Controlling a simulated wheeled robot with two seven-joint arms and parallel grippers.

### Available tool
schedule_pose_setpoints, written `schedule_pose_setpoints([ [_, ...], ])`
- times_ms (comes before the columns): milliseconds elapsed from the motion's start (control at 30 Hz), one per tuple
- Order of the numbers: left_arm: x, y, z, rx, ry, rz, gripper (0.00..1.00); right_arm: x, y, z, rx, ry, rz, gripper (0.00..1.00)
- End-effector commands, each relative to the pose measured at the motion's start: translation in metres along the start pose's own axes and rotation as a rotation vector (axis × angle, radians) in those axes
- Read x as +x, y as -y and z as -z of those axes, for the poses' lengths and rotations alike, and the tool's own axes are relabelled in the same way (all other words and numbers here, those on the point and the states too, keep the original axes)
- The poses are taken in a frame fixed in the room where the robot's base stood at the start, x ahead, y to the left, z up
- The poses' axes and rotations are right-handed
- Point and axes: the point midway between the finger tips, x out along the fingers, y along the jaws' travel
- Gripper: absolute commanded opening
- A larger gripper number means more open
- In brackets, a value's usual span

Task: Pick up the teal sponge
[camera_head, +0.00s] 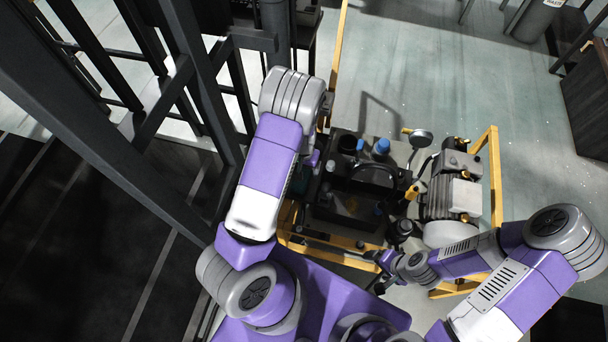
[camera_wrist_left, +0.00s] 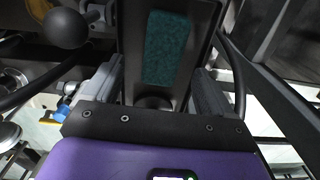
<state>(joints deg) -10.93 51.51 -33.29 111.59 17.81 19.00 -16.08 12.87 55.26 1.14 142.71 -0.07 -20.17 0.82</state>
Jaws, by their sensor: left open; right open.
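The teal sponge (camera_wrist_left: 167,48) lies flat in a narrow dark tray (camera_wrist_left: 133,50) in the left wrist view, long side running away from the camera. My left gripper (camera_wrist_left: 157,85) is open, one finger to each side of the tray's near end. The sponge is beyond the fingers and not gripped. In the head view a dark teal patch (camera_head: 300,178) shows beside my left arm, which hides most of that spot and the left gripper. My right gripper (camera_head: 380,272) is open and empty at the cart's front edge.
A yellow-framed cart (camera_head: 494,178) carries a motor-like machine (camera_head: 437,200), a gauge (camera_head: 421,138), blue caps (camera_head: 381,147) and a dark box with a curved handle. Dark steel posts (camera_head: 190,80) stand close to my left arm. Pale floor is open behind the cart.

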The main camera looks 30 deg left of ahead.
Motion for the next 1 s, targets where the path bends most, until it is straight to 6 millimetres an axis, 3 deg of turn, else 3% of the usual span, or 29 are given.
schedule_pose_setpoints([
  [400, 0.054, 0.004, -0.001, 0.000, 0.000, 0.000, 0.85, 0.023, -0.009, 0.001, 0.000, 0.000, 0.000, 0.85],
  [667, 0.057, 0.003, -0.001, 0.001, -0.001, -0.001, 0.85, 0.022, -0.008, 0.001, 0.000, 0.000, 0.000, 0.85],
  [1000, 0.057, 0.003, -0.001, 0.000, -0.001, 0.000, 0.35, 0.022, -0.008, 0.001, 0.000, 0.000, 0.000, 0.85],
])
